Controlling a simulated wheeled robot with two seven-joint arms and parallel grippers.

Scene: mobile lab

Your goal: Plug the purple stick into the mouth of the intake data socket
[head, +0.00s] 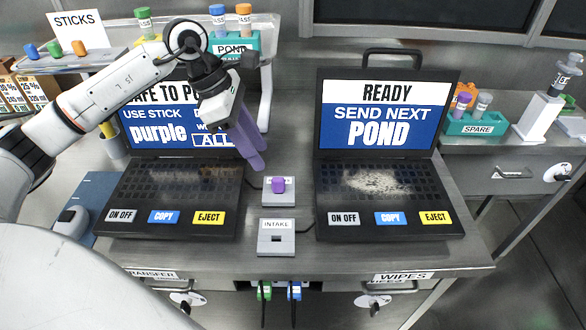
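The purple stick (278,185) stands upright in a grey socket block (292,201) whose label is partly hidden behind it. The intake data socket (276,247) is a grey block labelled INTAKE, just in front of that block. Its dark mouth (277,239) is visible and nothing is in it. My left gripper (259,156) hangs over the left laptop's right side, above and left of the purple stick and apart from it. Its pale purple fingers point down and lie close together in this view; their gap is unclear. My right gripper is not in view.
The left laptop (172,222) and the right laptop (390,220) flank the sockets; the right screen reads READY, SEND NEXT POND. A sticks shelf (68,64), a POND rack (231,47) and a SPARE rack (476,127) hold coloured items. Cables run from the sockets.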

